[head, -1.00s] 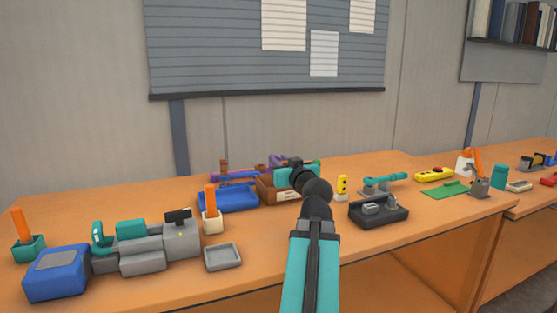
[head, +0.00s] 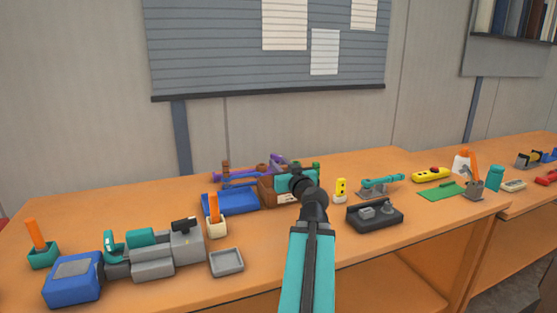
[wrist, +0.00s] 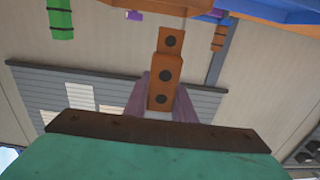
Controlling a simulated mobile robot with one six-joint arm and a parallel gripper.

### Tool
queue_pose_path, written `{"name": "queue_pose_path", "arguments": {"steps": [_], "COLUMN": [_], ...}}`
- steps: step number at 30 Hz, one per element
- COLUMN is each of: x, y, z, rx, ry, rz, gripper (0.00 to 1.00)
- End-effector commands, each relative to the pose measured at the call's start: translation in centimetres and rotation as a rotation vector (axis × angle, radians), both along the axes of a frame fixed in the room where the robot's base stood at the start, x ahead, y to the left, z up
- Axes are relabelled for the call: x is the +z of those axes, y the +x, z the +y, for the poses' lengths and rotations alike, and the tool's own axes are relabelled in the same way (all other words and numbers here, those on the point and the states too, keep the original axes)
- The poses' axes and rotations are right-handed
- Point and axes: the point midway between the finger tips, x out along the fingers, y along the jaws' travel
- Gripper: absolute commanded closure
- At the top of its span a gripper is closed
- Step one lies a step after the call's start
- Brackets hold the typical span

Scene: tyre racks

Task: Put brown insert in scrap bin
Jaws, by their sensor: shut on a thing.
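My gripper (wrist: 168,108) shows its fingers in the wrist view, shut on a brown insert (wrist: 165,75), an upright stepped block with dark round spots. In the head view my wrist (head: 297,181) is in front of a brown box (head: 268,191) with a pale label, possibly the scrap bin. My arm hides the box's right part, my fingertips and the held insert. Whether the insert is over the box or beside it, I cannot tell. Another brown piece (wrist: 218,38) stands apart from the gripper in the wrist view.
A blue tray (head: 228,203) lies left of the brown box. Behind it is a purple rack (head: 233,175) with brown and green pieces. A grey dish (head: 226,263) is near the front edge.

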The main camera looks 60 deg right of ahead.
Motion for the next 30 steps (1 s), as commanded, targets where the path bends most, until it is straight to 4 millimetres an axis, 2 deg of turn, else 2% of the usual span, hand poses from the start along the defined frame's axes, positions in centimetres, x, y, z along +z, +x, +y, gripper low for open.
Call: {"name": "queue_pose_path", "arguments": {"steps": [10,30], "x": [0.2,-0.8], "y": [0.1,4.6], "z": [-0.4,-6.8], "rx": [-0.008,-0.008], "ry": [0.005,0.003], "rz": [0.001,0.001], "gripper": [0.99,0.99]}}
